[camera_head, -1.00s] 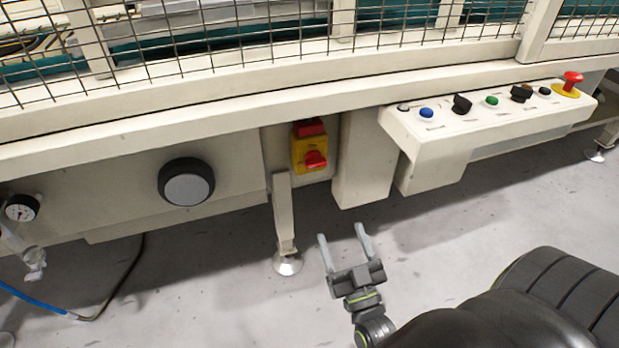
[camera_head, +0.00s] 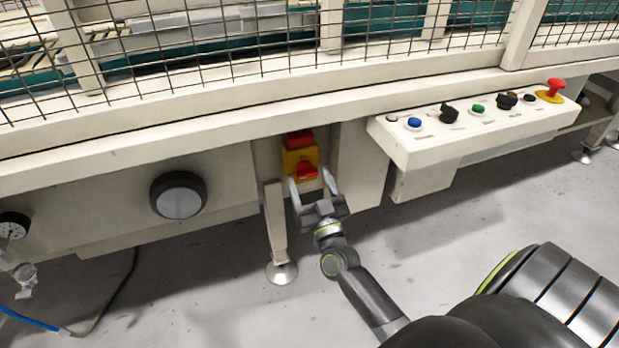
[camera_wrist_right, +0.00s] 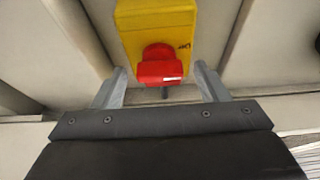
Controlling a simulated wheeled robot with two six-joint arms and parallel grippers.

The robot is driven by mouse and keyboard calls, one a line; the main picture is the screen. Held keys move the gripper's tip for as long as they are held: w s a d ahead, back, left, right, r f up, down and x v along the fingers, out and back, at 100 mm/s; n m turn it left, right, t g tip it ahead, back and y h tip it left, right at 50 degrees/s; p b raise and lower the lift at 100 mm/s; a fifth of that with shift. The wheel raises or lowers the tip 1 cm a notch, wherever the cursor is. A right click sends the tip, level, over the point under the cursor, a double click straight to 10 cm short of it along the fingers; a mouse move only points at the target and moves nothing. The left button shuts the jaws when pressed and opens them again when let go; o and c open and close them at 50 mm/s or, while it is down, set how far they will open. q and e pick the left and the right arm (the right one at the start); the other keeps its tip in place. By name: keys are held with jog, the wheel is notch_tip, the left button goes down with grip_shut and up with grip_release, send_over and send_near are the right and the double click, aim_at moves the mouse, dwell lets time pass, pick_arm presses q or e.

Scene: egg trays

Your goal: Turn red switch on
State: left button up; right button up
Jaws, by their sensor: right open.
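The red switch (camera_head: 306,171) is a rotary knob on a yellow box (camera_head: 290,160) fixed to the machine's front, under the long beam. In the right wrist view the red knob (camera_wrist_right: 160,66) sits on the lower part of the yellow box (camera_wrist_right: 150,14), with a white mark at its right side. My right gripper (camera_head: 311,183) is open, its two fingers pointing up at the box. In the right wrist view the fingers (camera_wrist_right: 160,82) stand apart on either side of the knob, with gaps; I cannot tell how deep they reach. My left gripper is not in view.
A control panel (camera_head: 440,150) with several buttons and a red emergency stop (camera_head: 554,88) juts out at the right. A machine leg (camera_head: 274,225) stands just left of my right gripper. A round black-and-grey knob (camera_head: 178,196) is farther left. The floor in front is clear.

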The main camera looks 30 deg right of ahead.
jog(key=shift+w+d+r, duration=0.1)
jog(key=shift+w+r, duration=0.05)
jog(key=shift+w, duration=0.15)
jog(key=shift+c, duration=0.2)
